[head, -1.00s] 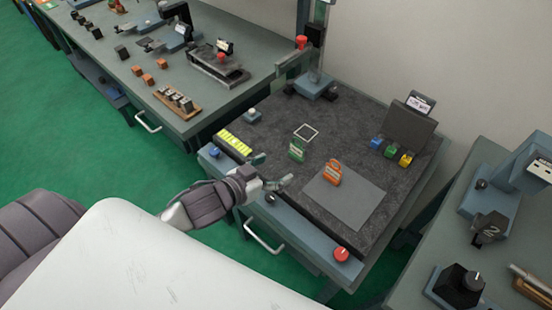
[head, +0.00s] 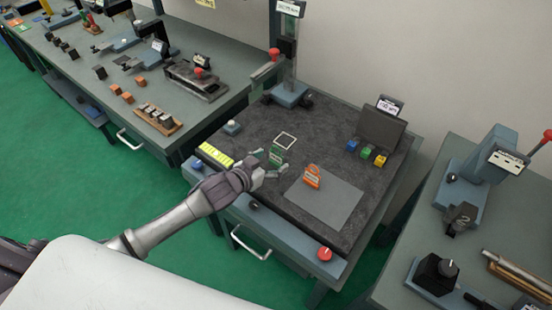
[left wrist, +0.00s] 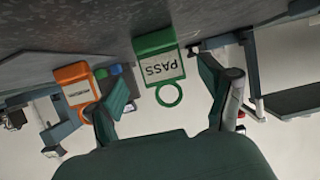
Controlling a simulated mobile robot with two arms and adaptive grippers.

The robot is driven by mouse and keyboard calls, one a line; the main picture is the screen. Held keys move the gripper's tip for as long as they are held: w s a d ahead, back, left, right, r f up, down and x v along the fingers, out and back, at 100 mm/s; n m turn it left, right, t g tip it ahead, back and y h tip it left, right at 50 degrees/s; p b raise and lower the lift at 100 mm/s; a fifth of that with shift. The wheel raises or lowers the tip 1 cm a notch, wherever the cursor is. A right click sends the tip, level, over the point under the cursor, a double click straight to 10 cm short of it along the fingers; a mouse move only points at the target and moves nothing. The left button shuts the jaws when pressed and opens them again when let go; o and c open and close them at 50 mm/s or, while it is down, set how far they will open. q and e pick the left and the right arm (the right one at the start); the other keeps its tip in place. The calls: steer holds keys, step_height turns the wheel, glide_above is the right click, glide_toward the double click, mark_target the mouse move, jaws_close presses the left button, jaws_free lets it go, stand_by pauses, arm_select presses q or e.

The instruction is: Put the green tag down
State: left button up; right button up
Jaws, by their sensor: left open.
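The green tag (head: 277,156) stands upright on the dark mat, just in front of a white square outline (head: 286,141). In the left wrist view the green tag (left wrist: 160,66), marked PASS, appears upside down with its ring towards me. My left gripper (head: 269,169) is open and close to the tag, which shows between its spread fingers in the wrist view with gaps on both sides. An orange tag (head: 312,177) stands to the right on a grey plate; it also shows in the wrist view (left wrist: 77,85). My right gripper is not in view.
Blue, green and yellow blocks (head: 366,152) stand at the back right. A red knob (head: 324,254) sits on the front edge. The grey plate (head: 335,203) is mostly bare.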

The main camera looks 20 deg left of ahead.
mark_target(276, 158)
arm_select(q)
steer(key=x, duration=0.3)
steer(key=shift+w+f, duration=0.15)
steer(key=shift+w, duration=0.05)
steer(key=c, duration=1.1)
step_height(276, 158, up, 10)
steer(key=shift+b, duration=0.4)
steer(key=shift+c, duration=0.2)
